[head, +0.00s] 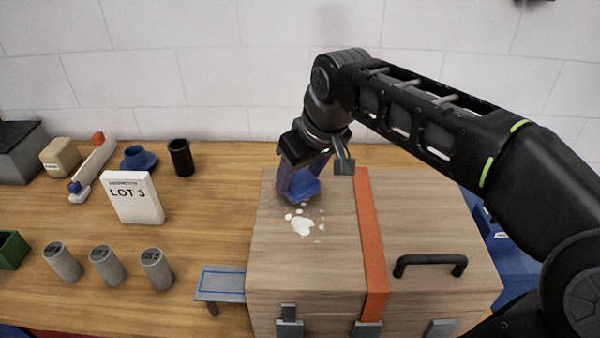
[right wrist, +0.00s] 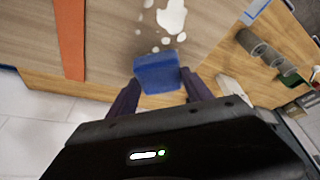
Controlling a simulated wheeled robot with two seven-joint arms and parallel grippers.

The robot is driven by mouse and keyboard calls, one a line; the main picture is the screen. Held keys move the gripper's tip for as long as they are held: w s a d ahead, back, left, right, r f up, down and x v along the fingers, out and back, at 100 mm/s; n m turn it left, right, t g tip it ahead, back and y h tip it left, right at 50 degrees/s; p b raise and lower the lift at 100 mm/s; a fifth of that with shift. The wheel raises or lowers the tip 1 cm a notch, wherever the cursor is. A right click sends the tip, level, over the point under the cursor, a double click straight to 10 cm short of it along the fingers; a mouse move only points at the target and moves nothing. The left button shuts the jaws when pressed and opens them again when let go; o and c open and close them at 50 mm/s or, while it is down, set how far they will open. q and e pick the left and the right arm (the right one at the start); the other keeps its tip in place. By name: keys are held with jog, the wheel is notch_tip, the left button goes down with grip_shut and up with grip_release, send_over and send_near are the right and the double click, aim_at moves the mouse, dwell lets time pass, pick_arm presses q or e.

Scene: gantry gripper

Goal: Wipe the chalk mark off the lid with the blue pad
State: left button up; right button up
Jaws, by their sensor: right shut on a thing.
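The wooden lid (head: 335,220) of a chest carries a white chalk mark (head: 302,226), a larger blotch with several small spots around it. The blue pad (head: 302,190) is held between the fingers of my right gripper (head: 298,180), at the back left part of the lid, just behind the mark. In the right wrist view the pad (right wrist: 157,73) sits between the two fingertips, and the chalk mark (right wrist: 171,16) lies just beyond it. I cannot tell for sure whether the pad touches the lid. My left gripper is not in view.
An orange strap (head: 370,240) crosses the lid, with a black handle (head: 430,263) to its right. Left of the chest are several grey cylinders (head: 103,265), a white LOT 3 card (head: 132,198), a black cup (head: 181,158) and a blue-outlined plate (head: 221,284).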

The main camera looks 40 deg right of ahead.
aim_at(298, 198)
jog(key=shift+f+b, duration=0.85)
jog(key=shift+f, duration=0.15)
jog(key=shift+s+a, duration=0.1)
jog(key=shift+s+a+r+b, duration=0.1)
jog(key=shift+s+a+b, duration=0.15)
jog(key=shift+s+a, duration=0.35)
jog(key=shift+s+a+r+b, duration=0.1)
jog(key=shift+s+a+b, duration=0.25)
jog(key=shift+s, duration=0.4)
jog(key=shift+a+f, duration=0.1)
jog(key=shift+s+a+f+b, duration=0.1)
jog(key=shift+s+a+b, duration=0.15)
jog(key=shift+s+a, duration=0.25)
jog(key=shift+s+a+f+b, duration=0.1)
jog(key=shift+s+a+b, duration=0.2)
jog(key=shift+s, duration=0.3)
jog(key=shift+s+a+r, duration=0.1)
jog(key=shift+s+a, duration=0.15)
jog(key=shift+s, duration=0.1)
jog(key=shift+s+a+r+b, duration=0.1)
jog(key=shift+s+a+b, duration=0.2)
jog(key=shift+s+a, duration=0.45)
jog(key=shift+s+a+b, duration=0.25)
jog(key=shift+s+a, duration=0.2)
jog(key=shift+s, duration=0.45)
